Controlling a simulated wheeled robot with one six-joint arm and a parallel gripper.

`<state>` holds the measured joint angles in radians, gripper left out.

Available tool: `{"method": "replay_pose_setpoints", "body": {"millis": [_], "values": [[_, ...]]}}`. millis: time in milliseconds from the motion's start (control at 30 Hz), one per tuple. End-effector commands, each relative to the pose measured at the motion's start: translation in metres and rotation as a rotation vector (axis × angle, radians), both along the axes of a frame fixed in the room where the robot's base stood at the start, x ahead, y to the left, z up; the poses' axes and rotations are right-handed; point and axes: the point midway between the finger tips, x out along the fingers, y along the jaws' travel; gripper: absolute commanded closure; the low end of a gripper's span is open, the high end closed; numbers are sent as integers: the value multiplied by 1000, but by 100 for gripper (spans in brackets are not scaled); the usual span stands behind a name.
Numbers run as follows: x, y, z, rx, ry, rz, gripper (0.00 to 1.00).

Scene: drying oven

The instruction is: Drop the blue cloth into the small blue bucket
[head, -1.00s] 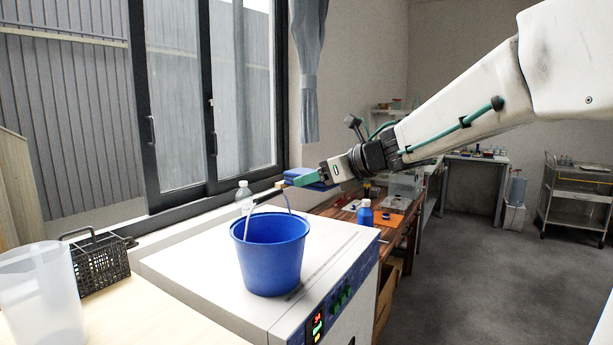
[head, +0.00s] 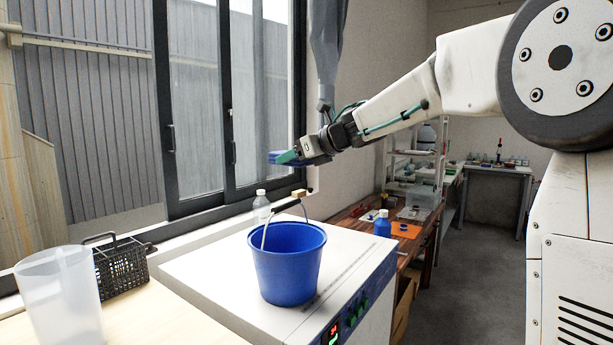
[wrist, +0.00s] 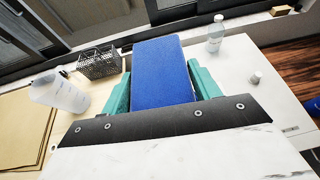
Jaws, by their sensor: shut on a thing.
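In the wrist view the cloth (wrist: 162,75) is held flat between both fingers of my gripper (wrist: 160,82). The bucket does not show in the wrist view. The inside bottom of the bucket is hidden in the head view.
A clear bottle (head: 261,207) stands behind the bucket by the window. A black wire basket (head: 121,265) and a translucent beaker (head: 60,290) are at the left. A blue bottle (head: 382,224) stands beyond the oven on a wooden bench. The air above the bucket is clear.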

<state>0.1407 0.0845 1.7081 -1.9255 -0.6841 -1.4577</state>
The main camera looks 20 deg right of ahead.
Motion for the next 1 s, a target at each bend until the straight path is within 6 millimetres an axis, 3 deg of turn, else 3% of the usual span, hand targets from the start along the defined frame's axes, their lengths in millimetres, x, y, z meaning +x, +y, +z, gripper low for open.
{"method": "replay_pose_setpoints", "body": {"millis": [67, 600, 967, 1000], "values": [[1, -2, 2, 11, 3, -17, 64], [0, -2, -52, 18, 10, -21, 64], [0, -2, -57, 18, 9, -20, 64], [0, -2, -57, 18, 9, -20, 33]]}}
